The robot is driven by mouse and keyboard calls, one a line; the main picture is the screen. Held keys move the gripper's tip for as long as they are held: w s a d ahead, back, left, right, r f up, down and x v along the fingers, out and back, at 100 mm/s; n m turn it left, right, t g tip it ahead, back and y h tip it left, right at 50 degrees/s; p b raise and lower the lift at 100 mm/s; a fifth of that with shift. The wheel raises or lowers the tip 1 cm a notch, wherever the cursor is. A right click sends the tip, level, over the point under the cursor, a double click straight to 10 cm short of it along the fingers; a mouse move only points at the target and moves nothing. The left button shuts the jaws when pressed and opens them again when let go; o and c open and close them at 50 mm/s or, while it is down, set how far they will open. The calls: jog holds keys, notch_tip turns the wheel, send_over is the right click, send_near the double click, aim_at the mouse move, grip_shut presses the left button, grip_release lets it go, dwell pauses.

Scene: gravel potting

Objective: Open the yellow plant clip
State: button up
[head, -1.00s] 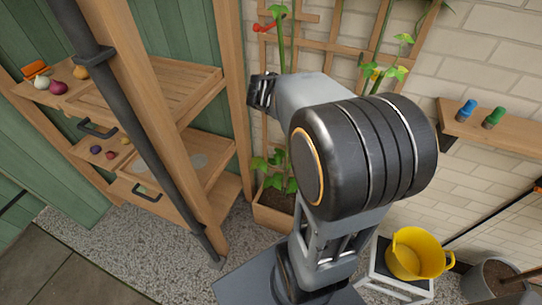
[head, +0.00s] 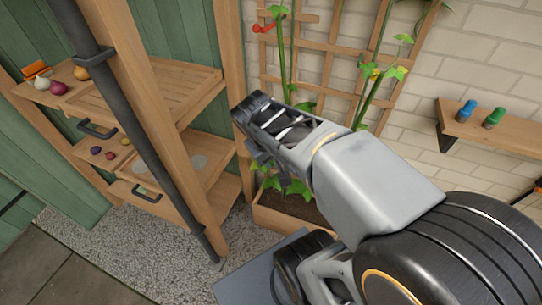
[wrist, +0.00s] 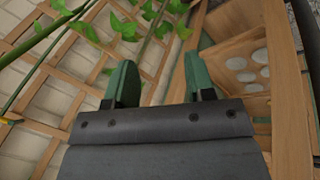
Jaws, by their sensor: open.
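The yellow plant clip (head: 376,73) is small and sits on the right-hand plant stem in front of the trellis in the head view. Whether its jaws are open or shut is too small to tell. A small yellow spot at the left edge of the wrist view may be the clip. My gripper (wrist: 160,82) is open and empty, its two green-tipped fingers apart. In the head view my gripper (head: 252,125) is left of and lower than the clip, well apart from it, near the rack post.
The wooden trellis (head: 326,55) stands against the brick wall, above a planter (head: 275,219). A shelf rack (head: 228,90) stands to the left. A wall shelf (head: 515,135) on the right holds a blue and a green item.

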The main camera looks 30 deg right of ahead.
jog(key=shift+a+f+y, duration=0.1)
jog(key=shift+a+y, duration=0.2)
jog(key=shift+a, duration=0.3)
